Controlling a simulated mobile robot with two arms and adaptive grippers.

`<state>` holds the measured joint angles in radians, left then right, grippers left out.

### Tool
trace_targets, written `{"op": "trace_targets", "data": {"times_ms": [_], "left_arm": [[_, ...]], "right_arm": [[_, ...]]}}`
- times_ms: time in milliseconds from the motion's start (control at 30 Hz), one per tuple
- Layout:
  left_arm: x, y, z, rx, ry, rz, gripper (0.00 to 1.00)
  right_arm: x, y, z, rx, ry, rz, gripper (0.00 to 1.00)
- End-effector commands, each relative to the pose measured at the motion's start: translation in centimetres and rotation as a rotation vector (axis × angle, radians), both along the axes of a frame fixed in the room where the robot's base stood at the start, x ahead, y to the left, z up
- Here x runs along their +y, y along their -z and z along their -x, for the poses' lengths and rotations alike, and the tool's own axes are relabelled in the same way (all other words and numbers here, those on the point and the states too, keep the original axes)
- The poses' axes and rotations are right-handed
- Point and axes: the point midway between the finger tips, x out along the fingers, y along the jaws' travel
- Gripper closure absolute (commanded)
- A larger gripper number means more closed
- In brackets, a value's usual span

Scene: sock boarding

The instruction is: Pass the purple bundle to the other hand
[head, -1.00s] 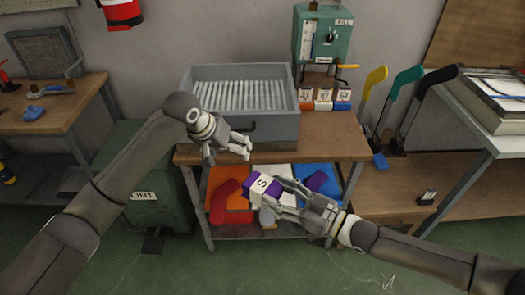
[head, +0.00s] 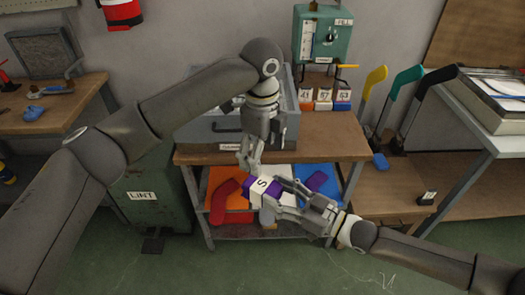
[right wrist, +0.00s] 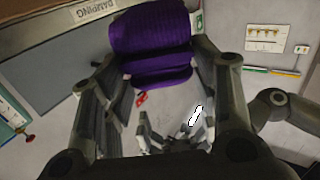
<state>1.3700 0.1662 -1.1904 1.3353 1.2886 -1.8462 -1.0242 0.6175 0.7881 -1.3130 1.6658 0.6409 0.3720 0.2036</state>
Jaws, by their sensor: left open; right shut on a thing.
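The purple bundle (head: 253,192) has a white band marked S. My right gripper (head: 279,194) is shut on it from the right and holds it in front of the bench's lower shelf. In the right wrist view the purple bundle (right wrist: 150,45) shows as ribbed folded fabric at the far end of the fingers. My left gripper (head: 250,167) is open and points down just above the bundle's upper left side. Whether its fingertips touch the bundle cannot be told.
Red, orange and blue pieces lie on the shelf below. A green LINT bin (head: 150,200) stands at left. Hockey-stick-like boards (head: 405,90) stand at right.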

Motion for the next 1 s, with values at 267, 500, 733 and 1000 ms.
{"op": "trace_targets", "data": {"times_ms": [267, 500, 733, 1000], "left_arm": [[0.0, 2.3, 0.2, 0.007, 0.031, -0.011, 0.20], [0.1, 7.0, 0.2, 0.007, 0.029, -0.011, 0.20], [0.1, 10.5, 0.1, 0.006, 0.028, -0.009, 0.20], [0.0, 11.9, 0.2, 0.004, 0.029, -0.008, 0.20]], "right_arm": [[0.0, -0.1, 0.0, -0.001, 0.000, -0.001, 0.71], [0.0, -0.1, 0.0, -0.001, 0.000, -0.001, 0.71], [0.0, -0.1, 0.0, -0.001, 0.000, -0.001, 0.71], [0.0, -0.1, 0.0, -0.001, 0.000, -0.001, 0.71]]}}
